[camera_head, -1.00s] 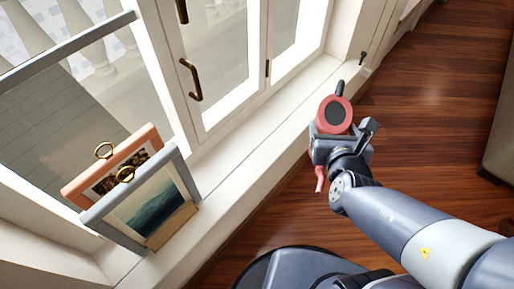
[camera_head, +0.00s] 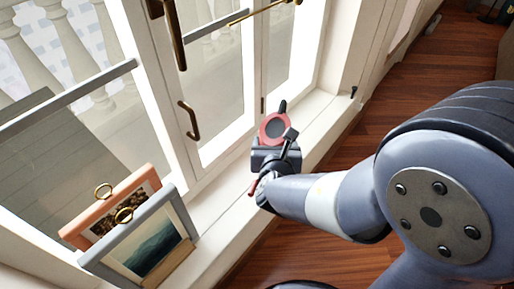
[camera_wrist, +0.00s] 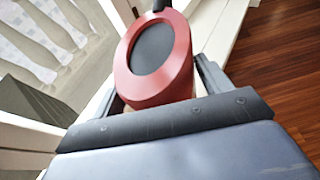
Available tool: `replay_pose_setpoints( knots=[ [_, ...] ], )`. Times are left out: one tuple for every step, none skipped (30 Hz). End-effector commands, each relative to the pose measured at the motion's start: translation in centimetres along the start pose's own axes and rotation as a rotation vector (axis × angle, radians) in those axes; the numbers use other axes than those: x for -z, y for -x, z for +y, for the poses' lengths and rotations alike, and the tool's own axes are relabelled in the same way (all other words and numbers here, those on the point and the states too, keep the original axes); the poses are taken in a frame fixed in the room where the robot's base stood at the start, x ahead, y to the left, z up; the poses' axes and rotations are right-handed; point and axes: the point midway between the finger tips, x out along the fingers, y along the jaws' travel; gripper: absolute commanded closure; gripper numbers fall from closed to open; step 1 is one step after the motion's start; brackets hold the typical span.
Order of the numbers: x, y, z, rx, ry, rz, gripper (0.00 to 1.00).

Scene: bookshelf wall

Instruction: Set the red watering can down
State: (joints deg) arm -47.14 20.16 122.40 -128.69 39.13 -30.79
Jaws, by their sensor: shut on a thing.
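The red watering can (camera_head: 264,135) has a round dark top and a black handle pointing up. My gripper (camera_head: 276,148) is shut on it and holds it over the window sill (camera_head: 213,201), close to the window. In the wrist view the can (camera_wrist: 180,83) sits between the two fingers of my gripper (camera_wrist: 155,95), and its red rim and dark top face the camera. A small red part pokes out below the gripper on the left. The can's base is hidden, so I cannot tell whether it touches the sill.
Two framed pictures, one pink (camera_head: 101,217) and one grey-blue (camera_head: 143,246), lean on the sill at lower left. Window doors with brass handles (camera_head: 188,119) stand behind the sill. The sill is clear between the frames and the can. Wooden floor (camera_head: 384,109) lies to the right.

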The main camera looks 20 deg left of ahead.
Motion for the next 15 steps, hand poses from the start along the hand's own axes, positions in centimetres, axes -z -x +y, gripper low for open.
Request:
replay_pose_setpoints(
  knots=[
    [-0.5, -0.6, 1.1, -0.003, 0.002, -0.002, 0.54],
    [-0.6, -1.0, 1.5, -0.002, 0.001, -0.002, 0.54],
    [-0.8, -1.4, 2.2, -0.002, 0.001, -0.002, 0.54],
    [-0.9, -1.8, 2.6, -0.002, 0.001, -0.002, 0.54],
    [-1.1, -2.1, 3.1, -0.002, 0.0, -0.003, 0.54],
    [-1.3, -2.5, 3.7, -0.002, 0.0, -0.003, 0.54],
    [-1.4, -2.8, 4.1, -0.001, 0.0, -0.003, 0.54],
    [-1.5, -3.1, 4.5, -0.001, 0.0, -0.002, 0.54],
    [-0.4, -3.5, 4.3, 0.002, 0.003, 0.0, 0.54],
    [0.1, -3.6, 4.3, 0.002, 0.002, 0.0, 0.54],
    [0.5, -3.8, 4.3, 0.002, 0.003, 0.0, 0.54],
    [0.9, -3.9, 4.2, 0.001, 0.001, 0.0, 0.54],
    [1.1, -4.0, 4.2, 0.001, 0.002, -0.001, 0.54],
    [1.3, -4.1, 4.2, 0.001, 0.002, -0.002, 0.54],
    [1.5, -4.2, 4.2, 0.001, 0.001, -0.002, 0.54]
  ],
)
